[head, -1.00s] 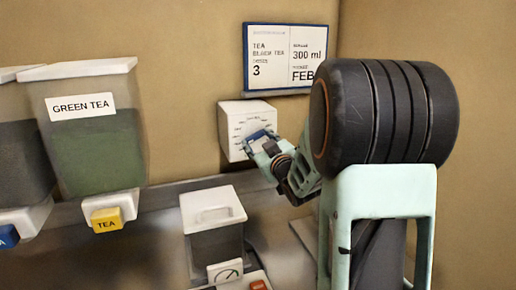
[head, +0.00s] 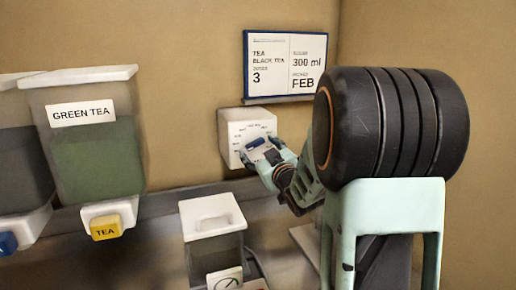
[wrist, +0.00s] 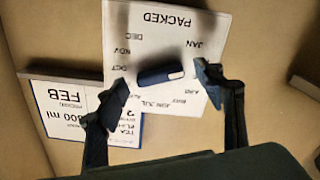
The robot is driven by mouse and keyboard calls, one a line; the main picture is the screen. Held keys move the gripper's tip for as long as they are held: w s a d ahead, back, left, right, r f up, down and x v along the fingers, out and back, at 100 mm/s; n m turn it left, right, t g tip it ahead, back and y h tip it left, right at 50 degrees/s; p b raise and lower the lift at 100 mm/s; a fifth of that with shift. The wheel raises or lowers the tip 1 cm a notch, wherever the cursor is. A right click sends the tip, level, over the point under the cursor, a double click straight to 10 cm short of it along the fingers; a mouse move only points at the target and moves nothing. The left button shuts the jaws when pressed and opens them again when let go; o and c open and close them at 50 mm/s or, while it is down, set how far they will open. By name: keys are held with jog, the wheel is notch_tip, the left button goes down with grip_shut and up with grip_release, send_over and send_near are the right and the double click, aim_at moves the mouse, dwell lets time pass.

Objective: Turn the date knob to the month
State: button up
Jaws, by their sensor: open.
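The date dial is a white box (head: 236,130) on the wall, headed PACKED, with month names around a dark blue bar knob (head: 256,142). In the wrist view the dial face (wrist: 165,20) appears turned round, and the knob (wrist: 155,76) lies nearly level with its white-marked end to the right. That end points between JAN and APR; the labels there are hidden by a finger. My gripper (head: 268,160) is just in front of the dial's lower right. In the wrist view its open fingers (wrist: 162,80) stand on either side of the knob, with gaps at both ends.
A wall card (head: 285,64) above the dial reads black tea, 3, 300 ml and FEB. A GREEN TEA dispenser (head: 95,150) with a yellow tap stands at left. A lidded white container (head: 212,215) stands below the dial.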

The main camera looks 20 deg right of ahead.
jog(key=s, duration=1.1)
